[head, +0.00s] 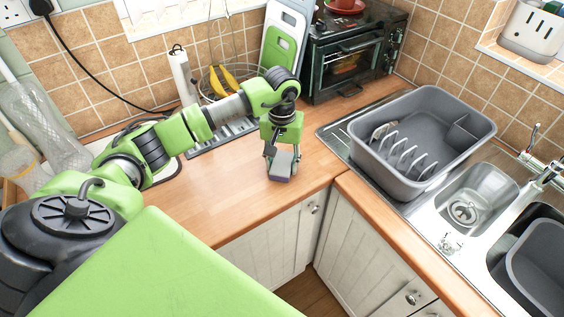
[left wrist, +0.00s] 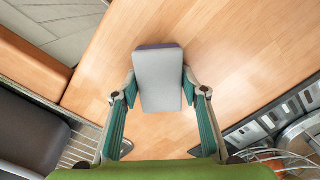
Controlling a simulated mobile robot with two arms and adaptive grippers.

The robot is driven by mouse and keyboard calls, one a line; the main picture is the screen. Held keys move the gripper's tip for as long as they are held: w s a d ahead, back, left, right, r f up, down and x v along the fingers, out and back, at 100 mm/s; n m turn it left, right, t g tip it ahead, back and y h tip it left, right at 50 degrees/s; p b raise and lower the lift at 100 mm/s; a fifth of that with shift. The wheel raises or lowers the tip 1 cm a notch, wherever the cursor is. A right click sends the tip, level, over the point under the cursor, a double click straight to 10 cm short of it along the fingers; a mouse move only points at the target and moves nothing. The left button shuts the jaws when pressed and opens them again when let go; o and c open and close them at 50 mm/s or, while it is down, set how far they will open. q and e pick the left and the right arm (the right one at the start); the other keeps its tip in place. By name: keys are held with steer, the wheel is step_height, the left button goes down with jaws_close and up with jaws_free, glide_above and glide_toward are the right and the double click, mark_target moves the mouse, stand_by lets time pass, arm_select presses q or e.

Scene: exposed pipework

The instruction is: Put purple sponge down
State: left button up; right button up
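The purple sponge (head: 281,166) has a grey face and a thin purple edge. It is at the wooden counter's surface near the inner corner; I cannot tell whether it rests on the wood or is just above it. My left gripper (head: 283,157) points down with its fingers on either side of the sponge. In the left wrist view the sponge (left wrist: 160,82) fills the space between the fingertips, which appear to touch its sides. The gripper (left wrist: 160,90) is shut on it. My right gripper is not in view.
A grey dish rack (head: 420,180) stands on the steel sink's drainer to the right. A black toaster oven (head: 345,68) and a wire fruit basket with bananas (head: 228,82) stand behind. The counter (head: 240,195) around the sponge is clear.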

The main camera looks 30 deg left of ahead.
mark_target(282, 163)
arm_select(q)
steer(key=shift+o, duration=1)
steer(key=shift+r, duration=0.15)
step_height(282, 163, up, 12)
steer(key=b, duration=0.3)
